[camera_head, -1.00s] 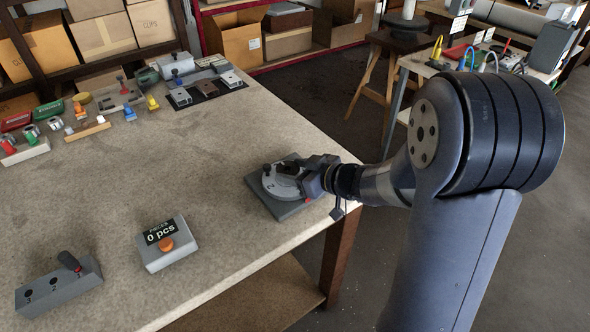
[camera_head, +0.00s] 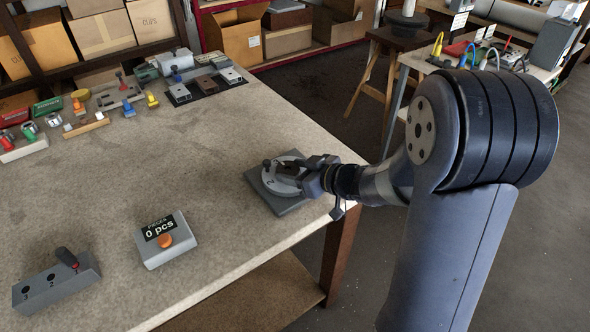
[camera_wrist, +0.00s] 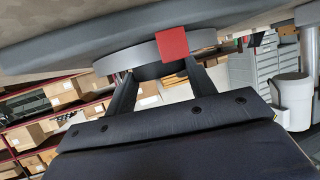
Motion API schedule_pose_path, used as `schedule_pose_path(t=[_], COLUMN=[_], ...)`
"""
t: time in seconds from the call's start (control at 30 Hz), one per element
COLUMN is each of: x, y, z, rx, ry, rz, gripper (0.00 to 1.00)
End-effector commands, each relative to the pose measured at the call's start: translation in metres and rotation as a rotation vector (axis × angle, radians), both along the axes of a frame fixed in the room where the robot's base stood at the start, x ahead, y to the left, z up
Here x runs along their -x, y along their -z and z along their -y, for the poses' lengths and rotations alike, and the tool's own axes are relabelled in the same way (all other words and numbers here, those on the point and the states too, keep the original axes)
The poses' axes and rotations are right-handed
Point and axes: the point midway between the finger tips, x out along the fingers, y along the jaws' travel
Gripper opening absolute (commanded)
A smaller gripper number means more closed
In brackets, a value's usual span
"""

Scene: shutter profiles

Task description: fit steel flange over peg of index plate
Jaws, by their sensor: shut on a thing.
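The index plate (camera_head: 292,207) is a grey square base near the table's right edge in the head view. A round light-grey numbered part lies on it, with a 2 readable and a dark knob standing at its far left. My gripper (camera_head: 304,166) reaches over it from the right, shut on a small dark part, which I take as the steel flange (camera_head: 287,170). In the wrist view my gripper (camera_wrist: 162,85) has its fingers before a grey disc. A red square covers part of that disc. The peg's meeting with the flange is hidden.
A counter box reading 0 pcs (camera_head: 166,240) and a grey block with numbered holes (camera_head: 57,282) stand in front on the table (camera_head: 140,180). Several small tools and fixtures line the back left. The middle of the table is clear.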

Motion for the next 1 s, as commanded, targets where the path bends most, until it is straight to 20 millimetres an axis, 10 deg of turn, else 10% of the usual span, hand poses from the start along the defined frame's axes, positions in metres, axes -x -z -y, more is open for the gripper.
schedule_pose_path(t=[0.1,0.13,0.43,1.0], x=[0.0,0.0,0.0,0.028], y=[0.001,0.001,0.001,-0.019], z=[0.0,0.0,0.0,0.034], rx=[-0.001,-0.001,0.0,0.001], ry=[0.0,0.0,0.0,0.006], rz=[0.001,0.001,0.0,0.002], gripper=[0.17,0.53,0.78,0.78])
